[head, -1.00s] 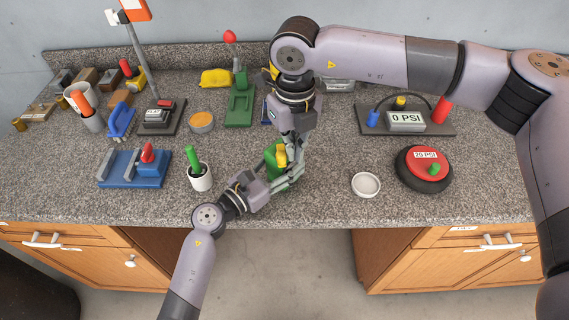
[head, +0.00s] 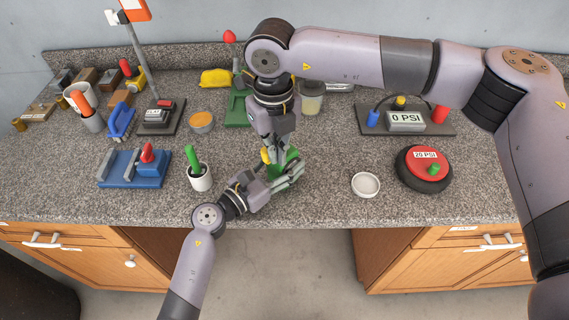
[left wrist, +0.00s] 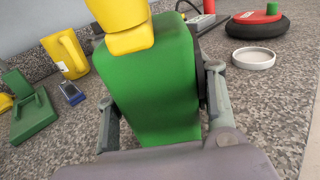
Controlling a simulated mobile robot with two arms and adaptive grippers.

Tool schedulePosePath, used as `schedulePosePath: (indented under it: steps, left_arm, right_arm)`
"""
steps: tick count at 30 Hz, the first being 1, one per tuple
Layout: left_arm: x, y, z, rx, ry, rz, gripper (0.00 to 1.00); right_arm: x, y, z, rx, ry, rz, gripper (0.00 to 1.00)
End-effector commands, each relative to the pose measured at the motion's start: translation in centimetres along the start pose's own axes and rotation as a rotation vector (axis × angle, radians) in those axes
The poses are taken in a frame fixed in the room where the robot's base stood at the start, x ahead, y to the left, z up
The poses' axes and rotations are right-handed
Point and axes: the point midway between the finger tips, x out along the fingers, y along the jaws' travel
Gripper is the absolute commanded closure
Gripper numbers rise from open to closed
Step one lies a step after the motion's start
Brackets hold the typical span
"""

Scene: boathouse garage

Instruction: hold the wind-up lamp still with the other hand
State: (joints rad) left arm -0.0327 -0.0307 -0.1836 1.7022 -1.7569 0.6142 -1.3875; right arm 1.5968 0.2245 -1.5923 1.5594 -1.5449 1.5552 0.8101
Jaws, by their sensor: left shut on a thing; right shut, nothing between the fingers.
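The wind-up lamp, a green body (head: 291,156) with a yellow part on top (head: 265,156), stands near the front edge of the counter in the head view. The green body also fills the middle of the left wrist view (left wrist: 150,85), upright between the fingers, with the yellow part (left wrist: 125,28) above it. My left gripper (head: 287,176) is shut around the lower green body. My right gripper (head: 273,148) points down at the lamp's top beside the yellow part, shut and empty. Whether it touches the yellow part I cannot tell; the arm hides some of the lamp.
A blue vise-like tool (head: 128,170) and a white cup with a green handle (head: 200,180) stand to the left. A small white dish (head: 366,184), a red-and-black round gauge (head: 424,168) and a 0 PSI board (head: 435,124) are to the right. Counter between lamp and dish is clear.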

Motion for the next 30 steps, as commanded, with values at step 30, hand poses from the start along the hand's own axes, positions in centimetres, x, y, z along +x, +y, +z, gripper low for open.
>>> schedulePosePath:
  steps: [30]
  left_arm:
    - [0.2, -0.3, 0.2, 0.003, -0.003, -0.007, 0.95]
  right_arm:
    - [-0.1, 2.0, 1.9, -0.007, -0.002, 0.009, 1.0]
